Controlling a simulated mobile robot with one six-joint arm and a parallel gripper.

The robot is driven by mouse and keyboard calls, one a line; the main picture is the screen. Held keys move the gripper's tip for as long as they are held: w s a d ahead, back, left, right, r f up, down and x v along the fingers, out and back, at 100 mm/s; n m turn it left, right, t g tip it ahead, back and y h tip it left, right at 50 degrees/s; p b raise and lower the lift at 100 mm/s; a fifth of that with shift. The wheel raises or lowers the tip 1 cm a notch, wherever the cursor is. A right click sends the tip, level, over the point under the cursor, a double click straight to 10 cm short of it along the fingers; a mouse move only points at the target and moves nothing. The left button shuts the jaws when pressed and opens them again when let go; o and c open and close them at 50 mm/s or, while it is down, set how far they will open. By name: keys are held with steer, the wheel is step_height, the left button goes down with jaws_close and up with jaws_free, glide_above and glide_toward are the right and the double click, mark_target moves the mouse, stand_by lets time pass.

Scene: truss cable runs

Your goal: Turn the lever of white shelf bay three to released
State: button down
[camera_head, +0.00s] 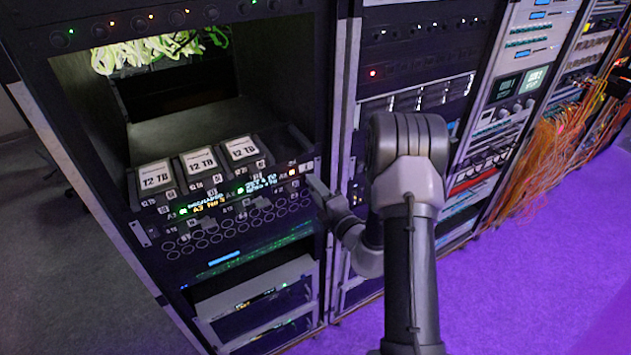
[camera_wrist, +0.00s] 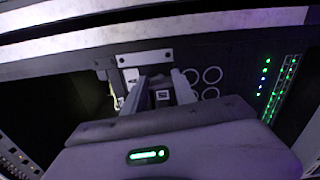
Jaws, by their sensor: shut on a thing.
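The shelf (camera_head: 215,238) is a dark unit in the left rack with rows of round holes on its front. Three drives labelled "12 TB" stand on it, the rightmost drive (camera_head: 242,149) nearest my arm. Small levers (camera_head: 262,202) show along its front. My gripper (camera_head: 316,184) is at the shelf's right end, seen partly from behind. In the wrist view my gripper (camera_wrist: 162,84) has its two fingers on either side of a small lever-like part (camera_wrist: 162,95) with a pale square, and is shut on it. I cannot tell its bay number or lever position.
A pale rack post (camera_head: 342,110) stands right beside my gripper. Green and white cables (camera_head: 160,50) hang above the shelf. Orange cables (camera_head: 545,150) spill from the far right rack. The purple-lit floor (camera_head: 540,270) is clear.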

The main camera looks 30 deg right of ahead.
steer(key=shift+m+p, duration=0.4)
steer(key=shift+m, duration=0.2)
steer(key=c, duration=1)
jaws_free()
steer(key=s, duration=1.7)
steer(key=shift+s+d+b, duration=0.2)
steer(key=shift+d+b, duration=0.1)
steer(key=shift+b, duration=0.1)
